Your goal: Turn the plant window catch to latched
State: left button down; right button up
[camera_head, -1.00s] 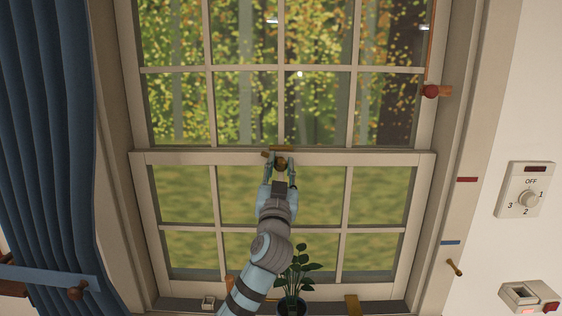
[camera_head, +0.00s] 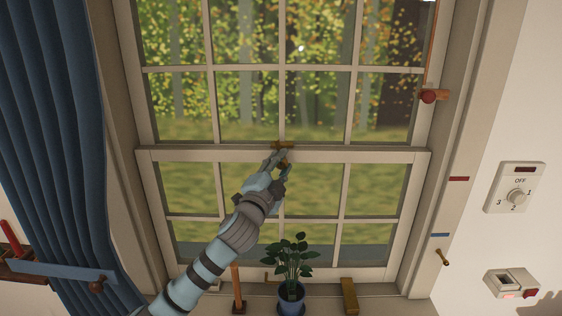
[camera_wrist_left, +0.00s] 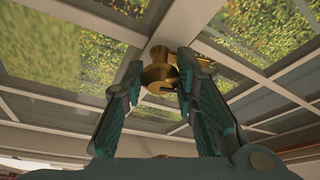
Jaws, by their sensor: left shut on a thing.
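The brass window catch (camera_head: 284,144) sits at the middle of the meeting rail, where the upper and lower sashes join. My left gripper (camera_head: 278,157) reaches up to it from the lower left, its wrist tilted. In the left wrist view, the brass catch (camera_wrist_left: 160,72) with its rounded knob stands between the two teal fingers (camera_wrist_left: 160,78), which are shut on it. The fingers hide part of the catch in the head view, so its exact angle is hard to tell. My right gripper is in neither view.
A potted plant (camera_head: 291,272) stands on the sill below, right of my forearm. A brass block (camera_head: 349,296) and a wooden-handled thing (camera_head: 238,290) are near it. A blue curtain (camera_head: 55,150) hangs at left. A dial (camera_head: 515,188) is on the right wall.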

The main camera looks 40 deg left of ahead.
pick_arm(q)
jog(key=shift+m+g+h, duration=0.3)
jog(key=shift+m+h, duration=0.1)
jog(key=shift+m, duration=1)
jog(key=c, duration=1.3)
grip_release()
jog(key=v, duration=1.1)
jog(key=shift+s+d, duration=0.25)
jog(key=shift+s, duration=0.1)
